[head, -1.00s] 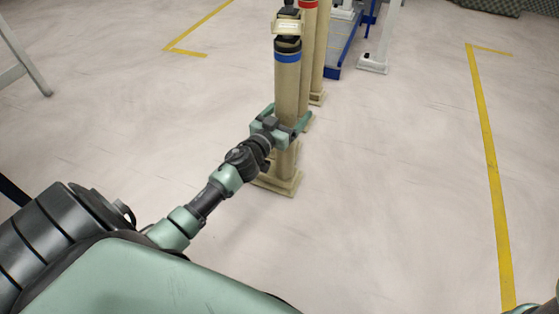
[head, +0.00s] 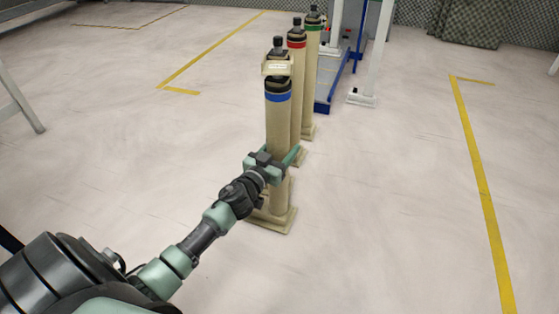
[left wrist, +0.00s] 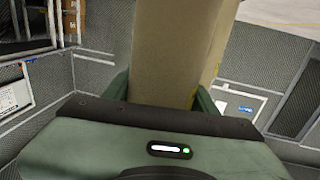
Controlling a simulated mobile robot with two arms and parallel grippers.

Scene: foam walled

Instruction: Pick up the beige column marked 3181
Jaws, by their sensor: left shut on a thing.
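A beige column (head: 279,122) with a blue band and black top stands upright on a square beige base, nearest in a row. A pale label plate (head: 277,68) sits near its top; its marking is too small to read. My left gripper (head: 275,163) is shut around the lower half of this column. In the left wrist view the column (left wrist: 172,50) fills the middle between the green fingers. A second beige column edge shows behind it there. My right gripper is not in view.
Two similar columns, one with a red band (head: 296,44) and one with a green band (head: 313,27), stand close behind. A blue-edged rack (head: 325,107) and a white post (head: 362,98) are further back. Yellow floor lines (head: 475,170) mark open floor on both sides.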

